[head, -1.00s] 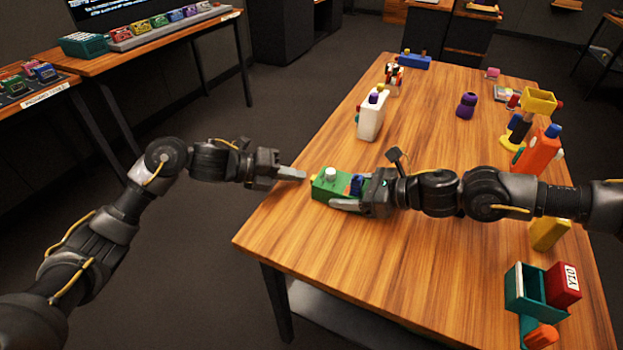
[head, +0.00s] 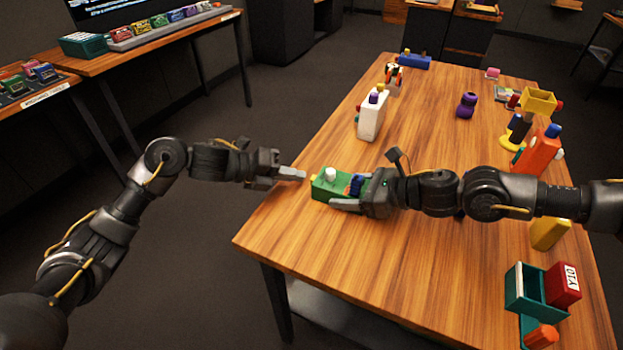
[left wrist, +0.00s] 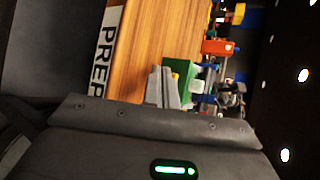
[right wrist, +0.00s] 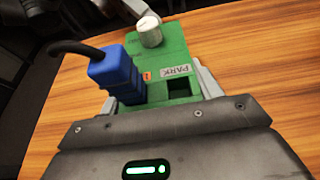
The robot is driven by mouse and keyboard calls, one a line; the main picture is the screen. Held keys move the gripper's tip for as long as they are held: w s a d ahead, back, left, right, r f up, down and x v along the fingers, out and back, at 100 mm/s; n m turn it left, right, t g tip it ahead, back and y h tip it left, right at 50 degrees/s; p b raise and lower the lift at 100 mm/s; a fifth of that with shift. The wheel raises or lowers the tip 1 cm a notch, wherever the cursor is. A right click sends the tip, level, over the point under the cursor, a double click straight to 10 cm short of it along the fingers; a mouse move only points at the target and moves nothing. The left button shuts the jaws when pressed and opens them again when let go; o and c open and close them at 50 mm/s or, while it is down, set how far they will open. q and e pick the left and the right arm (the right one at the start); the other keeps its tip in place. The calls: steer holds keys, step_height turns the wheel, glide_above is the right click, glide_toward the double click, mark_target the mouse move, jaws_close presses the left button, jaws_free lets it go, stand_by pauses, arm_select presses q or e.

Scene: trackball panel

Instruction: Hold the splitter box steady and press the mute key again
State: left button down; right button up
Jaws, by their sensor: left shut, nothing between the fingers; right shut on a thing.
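The green splitter box (head: 326,187) lies near the table's left edge. It has a white knob (head: 330,174), a blue plug (right wrist: 117,76) with a black cable, and a PARK label (right wrist: 175,71). A small yellow key (head: 314,178) shows at its left end; I cannot read any marking on it. My right gripper (head: 345,195) is shut on the box, a finger along each side. My left gripper (head: 303,175) is shut and empty, its fingertips just left of the yellow key. In the left wrist view the fingertips (left wrist: 160,72) overlap the box's near end, so contact is unclear.
A purple item (head: 467,105) and an orange block (head: 536,150) stand farther right. A teal holder (head: 521,284) sits at the front right.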

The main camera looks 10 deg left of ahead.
arm_select(q)
steer(key=shift+d, duration=0.15)
steer(key=shift+s+d, duration=0.15)
steer(key=shift+d, duration=0.1)
steer(key=shift+s+d, duration=0.1)
steer(key=shift+d, duration=0.25)
stand_by(0.6)
steer(key=shift+s+d+f, duration=0.1)
steer(key=shift+s+d, duration=0.15)
steer(key=shift+d, duration=0.1)
arm_select(e)
steer(key=shift+a, duration=0.2)
arm_select(q)
steer(key=shift+w+a, duration=0.1)
steer(key=shift+a, duration=0.15)
arm_select(e)
steer(key=shift+d, duration=0.15)
arm_select(q)
steer(key=shift+a, duration=0.25)
arm_select(e)
steer(key=shift+d, duration=0.15)
arm_select(q)
steer(key=shift+w+a, duration=0.1)
steer(key=shift+a, duration=0.2)
steer(key=shift+w+a, duration=0.3)
steer(key=shift+a, duration=0.5)
steer(key=shift+w+a, duration=0.3)
steer(key=shift+a, duration=0.45)
steer(key=shift+w+a, duration=0.3)
steer(key=shift+a, duration=0.5)
